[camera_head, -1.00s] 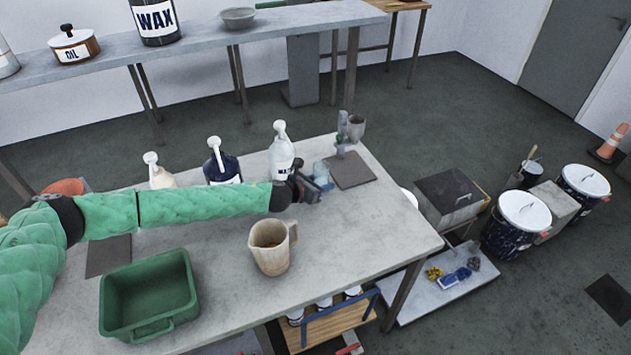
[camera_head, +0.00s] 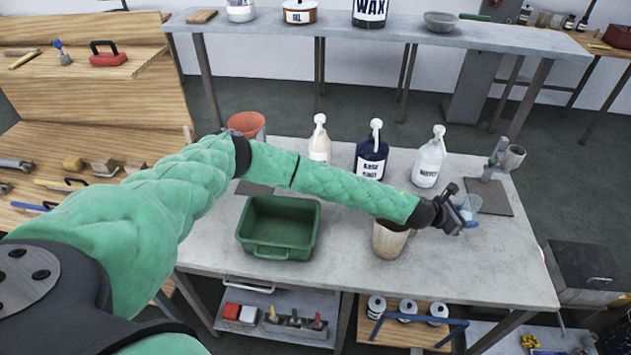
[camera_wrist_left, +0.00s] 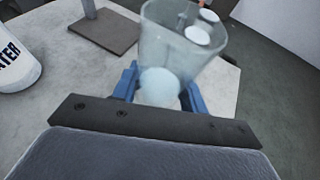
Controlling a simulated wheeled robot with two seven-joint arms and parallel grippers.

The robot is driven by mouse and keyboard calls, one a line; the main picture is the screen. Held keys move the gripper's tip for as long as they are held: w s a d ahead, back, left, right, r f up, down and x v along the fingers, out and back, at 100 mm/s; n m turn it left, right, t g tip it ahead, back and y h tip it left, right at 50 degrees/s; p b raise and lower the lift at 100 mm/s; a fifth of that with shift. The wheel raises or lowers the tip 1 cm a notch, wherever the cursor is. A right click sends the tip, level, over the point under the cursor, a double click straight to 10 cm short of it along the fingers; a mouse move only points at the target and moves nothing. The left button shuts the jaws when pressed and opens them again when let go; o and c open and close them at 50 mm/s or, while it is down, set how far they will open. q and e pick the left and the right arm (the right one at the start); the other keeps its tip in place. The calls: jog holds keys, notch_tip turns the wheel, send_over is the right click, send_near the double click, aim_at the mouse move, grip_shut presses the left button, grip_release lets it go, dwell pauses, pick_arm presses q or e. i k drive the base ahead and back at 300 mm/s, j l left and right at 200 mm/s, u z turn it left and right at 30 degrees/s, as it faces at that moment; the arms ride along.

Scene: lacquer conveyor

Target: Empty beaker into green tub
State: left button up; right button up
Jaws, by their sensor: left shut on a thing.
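My left gripper (camera_head: 462,215) is shut on a clear glass beaker (camera_head: 470,206) at the right part of the table. In the left wrist view the beaker (camera_wrist_left: 178,40) sits between the blue fingers (camera_wrist_left: 160,88), with a pale round patch low in it; I cannot tell whether that is its contents or its base. Whether the beaker touches the table is unclear. The green tub (camera_head: 278,250), a rectangular open bin, stands on the left of the table and looks empty. My right gripper is not in view.
A beige jug (camera_head: 388,240) stands between tub and beaker, partly under my left forearm. Pump bottles, cream (camera_head: 319,145), dark blue (camera_head: 371,160) and white (camera_head: 428,163), line the back. A dark mat (camera_head: 488,197) with a stand lies right. An orange pot (camera_head: 246,122) is behind the tub.

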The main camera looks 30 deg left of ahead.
aim_at(269, 226)
jog(key=k, duration=1.2)
